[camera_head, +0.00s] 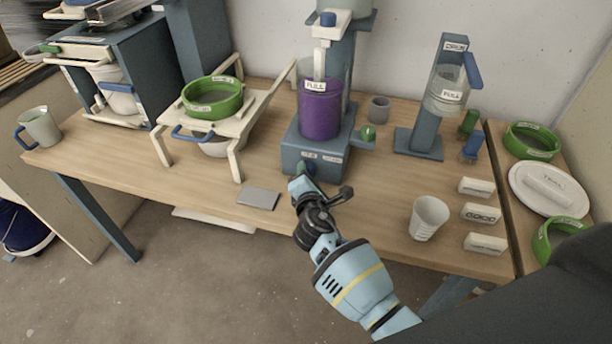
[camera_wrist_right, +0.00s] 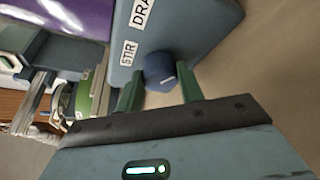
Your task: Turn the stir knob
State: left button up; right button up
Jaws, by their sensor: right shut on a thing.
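The stir knob (camera_wrist_right: 160,72) is a dark blue, faceted knob on the blue-grey mixer base (camera_head: 319,155), beside the STIR label (camera_wrist_right: 128,52) in the right wrist view. My right gripper (camera_wrist_right: 160,88) has its two green fingers on either side of the knob and is shut on it. In the head view my right gripper (camera_head: 304,170) is at the front face of the base and hides the knob. A clear container of purple glaze (camera_head: 320,110), labelled FULL, stands on the base. My left gripper is not in view.
A white cup (camera_head: 428,218) and several white labelled blocks (camera_head: 481,212) stand right of my arm. A grey slab (camera_head: 258,198) lies at the front edge. A green-ringed sieve (camera_head: 212,97) on a stand is left, and a dispenser (camera_head: 446,90) is back right.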

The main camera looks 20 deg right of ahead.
jog(key=shift+m+t+b, duration=0.3)
jog(key=shift+m, duration=0.1)
jog(key=o, duration=1)
jog(key=shift+p+v, duration=0.4)
jog(key=shift+v, duration=3.45)
